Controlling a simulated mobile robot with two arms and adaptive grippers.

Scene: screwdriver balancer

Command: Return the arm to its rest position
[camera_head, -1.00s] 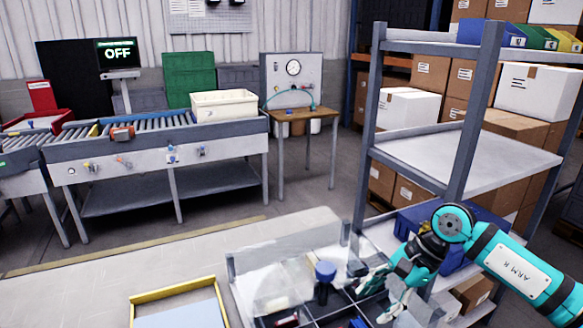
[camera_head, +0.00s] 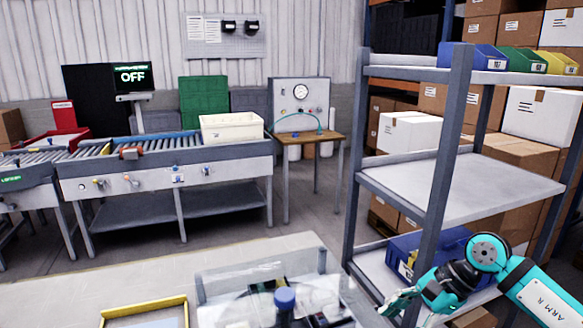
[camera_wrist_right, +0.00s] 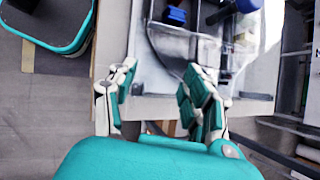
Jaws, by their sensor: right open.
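My right arm (camera_head: 535,290) comes in at the lower right of the head view, in front of the grey shelf rack. My left gripper is not in view.
The clear-walled tray (camera_head: 215,290) holds a blue-capped item (camera_head: 285,300). A yellow-edged tray (camera_head: 145,312) lies to its left. The shelf rack (camera_head: 440,180) stands close to my right arm, with a blue bin (camera_head: 405,255) low on it. A conveyor (camera_head: 165,160) stands behind.

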